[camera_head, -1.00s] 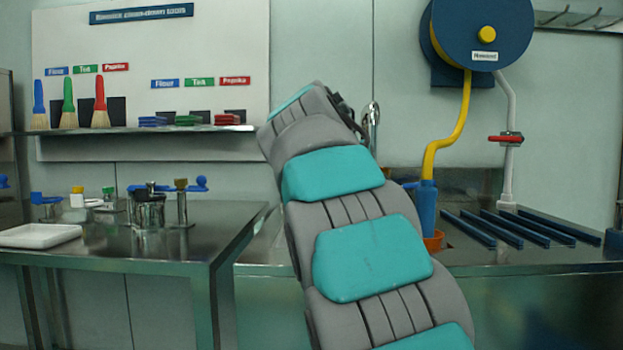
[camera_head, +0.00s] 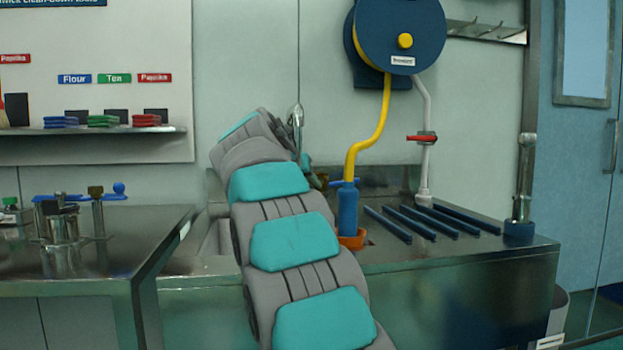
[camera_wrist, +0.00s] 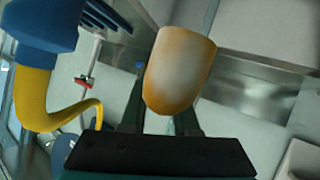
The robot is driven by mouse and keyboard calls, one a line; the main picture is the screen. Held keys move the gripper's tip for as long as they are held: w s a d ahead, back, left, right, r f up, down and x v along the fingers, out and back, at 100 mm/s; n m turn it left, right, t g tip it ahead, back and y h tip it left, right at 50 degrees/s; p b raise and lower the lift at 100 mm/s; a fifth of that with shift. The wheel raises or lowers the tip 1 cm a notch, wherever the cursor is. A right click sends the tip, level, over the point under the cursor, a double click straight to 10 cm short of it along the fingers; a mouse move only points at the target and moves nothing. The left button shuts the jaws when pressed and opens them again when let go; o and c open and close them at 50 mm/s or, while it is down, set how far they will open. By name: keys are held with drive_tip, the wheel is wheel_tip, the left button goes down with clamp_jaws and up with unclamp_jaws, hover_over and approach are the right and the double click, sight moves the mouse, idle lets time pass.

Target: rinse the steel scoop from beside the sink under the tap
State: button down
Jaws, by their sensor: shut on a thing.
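My gripper (camera_wrist: 162,112) is shut on a rounded, scoop-like thing (camera_wrist: 180,72) in the wrist view. It looks pale in the middle and orange-tan at the edges; I cannot tell whether it is the steel scoop. In the head view my arm hides most of the gripper and the thing it holds, close to the sink. The chrome tap (camera_head: 297,118) rises just behind my arm's top bend. The sink basin (camera_head: 212,235) is mostly hidden by my arm. I cannot tell whether water runs.
A blue nozzle (camera_head: 348,208) on a yellow hose (camera_head: 378,125) stands right of my arm, by an orange holder (camera_head: 353,240). Blue bars (camera_head: 410,222) lie on the drainboard. A steel post (camera_head: 525,175) stands at its right end. A side table (camera_head: 150,230) is at left.

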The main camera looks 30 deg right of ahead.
drive_tip(key=w+p, duration=0.1)
drive_tip(key=w, duration=0.1)
drive_tip(key=w+d+p, duration=0.1)
drive_tip(key=w, duration=0.1)
drive_tip(key=w+p, duration=0.1)
drive_tip(key=w, duration=0.1)
drive_tip(key=shift+w+d+f, duration=0.2)
drive_tip(key=shift+f, duration=0.05)
drive_tip(key=shift+w+d+f+p, duration=0.1)
drive_tip(key=shift+w+d+p, duration=0.05)
drive_tip(key=shift+w+p, duration=0.55)
drive_tip(key=shift+w+d+p, duration=0.15)
drive_tip(key=shift+w+p, duration=0.35)
drive_tip(key=shift+w, duration=0.25)
drive_tip(key=shift+s+d, duration=0.2)
drive_tip(key=shift+d, duration=0.7)
drive_tip(key=shift+a, duration=0.15)
drive_tip(key=shift+w+a, duration=0.15)
drive_tip(key=shift+a, duration=0.6)
